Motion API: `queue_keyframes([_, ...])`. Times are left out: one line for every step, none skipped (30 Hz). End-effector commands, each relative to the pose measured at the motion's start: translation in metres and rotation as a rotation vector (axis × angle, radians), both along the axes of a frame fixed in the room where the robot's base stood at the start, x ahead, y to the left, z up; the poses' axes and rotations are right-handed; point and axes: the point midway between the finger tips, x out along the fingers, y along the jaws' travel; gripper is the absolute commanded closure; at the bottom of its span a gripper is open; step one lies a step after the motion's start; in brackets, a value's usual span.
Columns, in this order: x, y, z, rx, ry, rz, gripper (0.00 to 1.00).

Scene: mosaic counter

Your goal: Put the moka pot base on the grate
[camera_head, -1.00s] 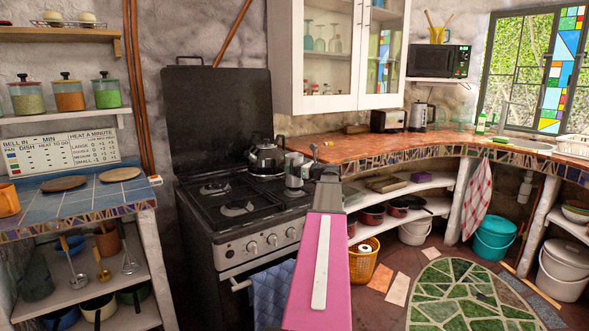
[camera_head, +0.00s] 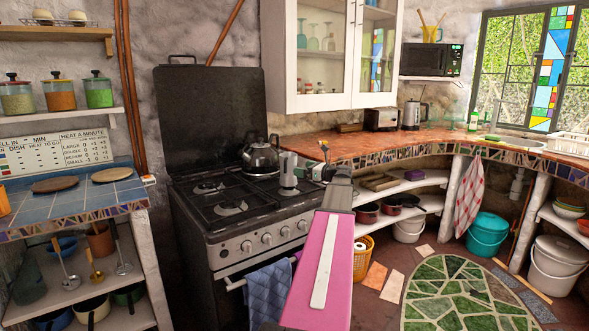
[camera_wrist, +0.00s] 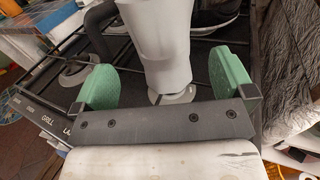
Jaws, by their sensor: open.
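The moka pot base (camera_head: 288,171), a grey faceted metal vessel, stands upright at the right front of the black stove grate (camera_head: 216,213), over a burner. My gripper (camera_head: 307,173) is at its right side, low over the stove edge. In the wrist view my gripper (camera_wrist: 164,76) is open, with one green finger on each side of the moka pot base (camera_wrist: 162,42) and a gap at both. A pale burner disc shows under its lower end. I cannot tell exactly how its bottom meets the grate bars.
A dark kettle (camera_head: 262,157) stands on the burner behind the moka pot base. The raised stove lid (camera_head: 210,118) closes off the back. The left grate is clear. A tiled counter (camera_head: 390,146) begins just right of the stove.

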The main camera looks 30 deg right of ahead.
Motion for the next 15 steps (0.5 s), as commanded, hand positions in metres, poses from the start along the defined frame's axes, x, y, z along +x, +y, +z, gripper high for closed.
queue_keyframes([-0.010, -0.004, 0.000, 0.000, 0.000, -0.002, 0.00])
queue_keyframes([-0.013, -0.006, 0.000, 0.000, 0.000, -0.002, 0.00])
queue_keyframes([-0.018, -0.009, 0.000, 0.000, 0.000, -0.002, 0.00])
queue_keyframes([-0.021, -0.010, 0.000, 0.000, 0.000, -0.001, 0.00])
queue_keyframes([-0.024, -0.012, 0.000, 0.000, 0.000, -0.001, 0.00])
queue_keyframes([-0.027, -0.014, 0.000, 0.000, 0.000, -0.001, 0.00])
queue_keyframes([-0.029, -0.015, 0.000, 0.000, 0.000, -0.001, 0.00])
queue_keyframes([-0.031, -0.015, 0.000, 0.000, 0.000, 0.000, 0.00])
queue_keyframes([-0.032, -0.016, 0.000, 0.000, 0.000, 0.000, 0.00])
queue_keyframes([-0.033, -0.017, 0.000, 0.000, 0.000, 0.000, 0.00])
queue_keyframes([-0.033, -0.017, 0.000, 0.000, 0.000, 0.000, 0.00])
queue_keyframes([-0.034, -0.017, 0.000, 0.000, 0.000, 0.000, 0.00])
queue_keyframes([-0.034, -0.017, 0.000, 0.000, 0.000, 0.000, 0.00])
queue_keyframes([-0.034, -0.017, 0.000, 0.000, 0.000, 0.000, 0.00])
queue_keyframes([-0.034, -0.017, 0.000, 0.000, 0.000, 0.000, 0.00])
